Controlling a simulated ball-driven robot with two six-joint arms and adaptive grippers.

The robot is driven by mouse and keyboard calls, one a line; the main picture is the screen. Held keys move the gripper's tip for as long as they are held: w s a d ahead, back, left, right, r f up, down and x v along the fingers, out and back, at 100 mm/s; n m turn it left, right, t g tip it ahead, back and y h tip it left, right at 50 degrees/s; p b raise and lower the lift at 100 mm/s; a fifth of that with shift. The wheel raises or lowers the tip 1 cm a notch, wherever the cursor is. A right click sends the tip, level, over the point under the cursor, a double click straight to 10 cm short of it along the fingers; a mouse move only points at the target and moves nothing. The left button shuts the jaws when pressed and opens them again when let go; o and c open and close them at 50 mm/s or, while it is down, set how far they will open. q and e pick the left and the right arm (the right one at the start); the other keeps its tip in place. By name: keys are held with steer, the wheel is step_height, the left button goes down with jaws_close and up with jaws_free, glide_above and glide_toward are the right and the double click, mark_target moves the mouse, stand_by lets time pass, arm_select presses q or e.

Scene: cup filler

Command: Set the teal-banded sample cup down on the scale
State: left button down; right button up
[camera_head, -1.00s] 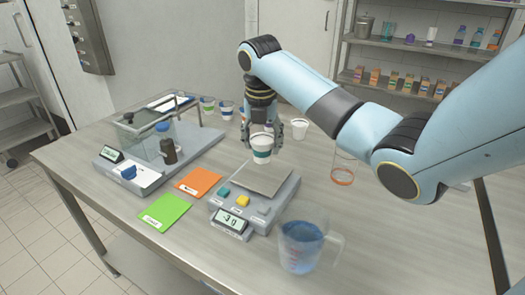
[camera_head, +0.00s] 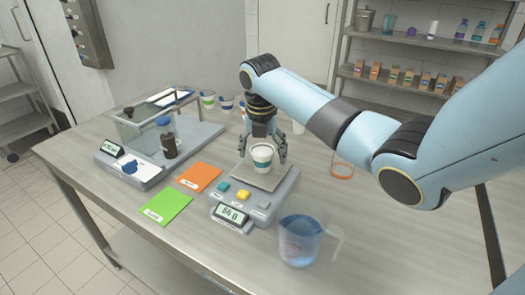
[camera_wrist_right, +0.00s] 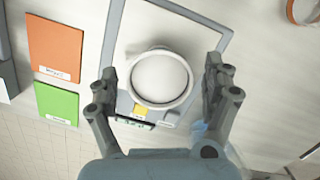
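The teal-banded sample cup (camera_head: 262,158) stands upright on the metal plate (camera_head: 249,180) of the front scale (camera_head: 263,210). It also shows from above in the right wrist view (camera_wrist_right: 160,78). My right gripper (camera_head: 262,150) reaches down around the cup, one finger on each side. In the right wrist view the fingers (camera_wrist_right: 161,72) are spread, with a gap between each finger and the cup, so it is open. The scale's display (camera_head: 231,214) is lit with digits. My left gripper is out of view.
A blue-tinted jug (camera_head: 301,240) stands close in front of the scale at right. Orange (camera_head: 200,177) and green (camera_head: 165,206) cards lie to its left. A glass-walled balance (camera_head: 140,135) with a dark bottle (camera_head: 167,140) stands further left. Several cups stand behind.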

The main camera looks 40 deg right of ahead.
mark_target(261, 154)
steer(key=shift+r, duration=0.1)
step_height(261, 154, up, 12)
steer(key=s+a, duration=0.1)
steer(key=shift+a+b, duration=0.25)
steer(key=shift+b, duration=0.05)
stand_by(0.6)
